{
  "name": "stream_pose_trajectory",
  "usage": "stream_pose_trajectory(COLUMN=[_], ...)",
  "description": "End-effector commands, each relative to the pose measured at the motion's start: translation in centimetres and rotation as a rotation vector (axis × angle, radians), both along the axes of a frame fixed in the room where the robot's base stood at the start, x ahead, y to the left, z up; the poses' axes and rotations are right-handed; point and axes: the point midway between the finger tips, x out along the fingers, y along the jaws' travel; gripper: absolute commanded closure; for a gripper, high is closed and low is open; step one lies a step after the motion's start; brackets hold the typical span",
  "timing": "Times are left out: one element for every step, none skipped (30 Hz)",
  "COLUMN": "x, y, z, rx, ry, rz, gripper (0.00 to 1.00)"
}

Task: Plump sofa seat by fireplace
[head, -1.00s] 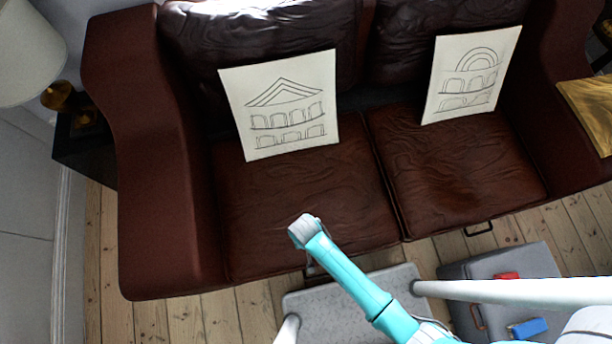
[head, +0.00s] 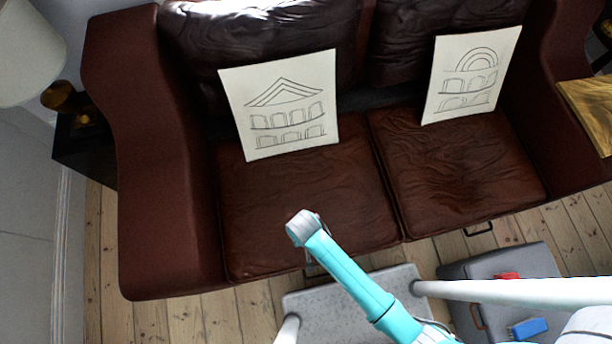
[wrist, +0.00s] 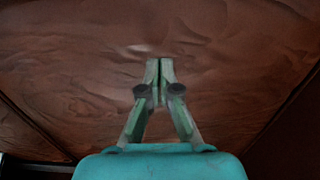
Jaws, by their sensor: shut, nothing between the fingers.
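A dark red-brown leather sofa (head: 165,200) fills the head view, with two seat cushions. The left seat cushion (head: 345,205) is wrinkled and lies under my arm's end; the right seat cushion (head: 460,165) is beside it across a seam. In the wrist view the leather seat (wrist: 80,75) fills the picture, creased, with a small shiny spot just ahead of the fingertips. My gripper (wrist: 160,62) is shut and empty, its fingertips together against the view of the leather. I cannot tell whether they touch it. In the head view the fingers are hidden behind the wrist. No fireplace shows.
Two drawings lean on the backrest, a gabled one (head: 290,105) at left and an arched one (head: 470,75) at right. A grey case (head: 540,260) with red and blue items lies on the floor. A lamp (head: 25,50) and dark side table (head: 75,150) stand left.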

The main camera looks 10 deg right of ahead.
Motion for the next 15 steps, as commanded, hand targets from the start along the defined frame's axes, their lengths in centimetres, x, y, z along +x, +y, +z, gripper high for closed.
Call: stream_pose_trajectory(x=[0.8,1.3,1.9,2.5,2.9,3.6,4.1,4.6,5.2,5.7,6.2,6.8,7.3,7.8,8.4], y=[0.6,1.0,1.6,2.0,2.4,3.0,3.4,3.8,4.4,4.8,5.2,5.8,6.1,6.6,7.1], z=[0.1,0.1,0.1,0.2,0.1,0.2,0.1,0.1,0.1,0.2,0.2,0.2,0.1,0.2,0.2], rx=[0.002,0.003,0.002,0.003,0.002,0.002,0.002,0.002,0.002,0.002,0.002,0.002,0.002,0.002,0.001], ry=[-0.004,-0.004,-0.004,-0.005,-0.004,-0.004,-0.003,-0.004,-0.003,-0.003,-0.003,-0.003,-0.003,-0.003,-0.003], rz=[0.002,0.002,0.002,0.002,0.002,0.001,0.001,0.001,0.002,0.002,0.002,0.002,0.002,0.002,0.001], gripper=[1.00,1.00,1.00,1.00,1.00,1.00,1.00,1.00,1.00,1.00,1.00,1.00,1.00,1.00,1.00])
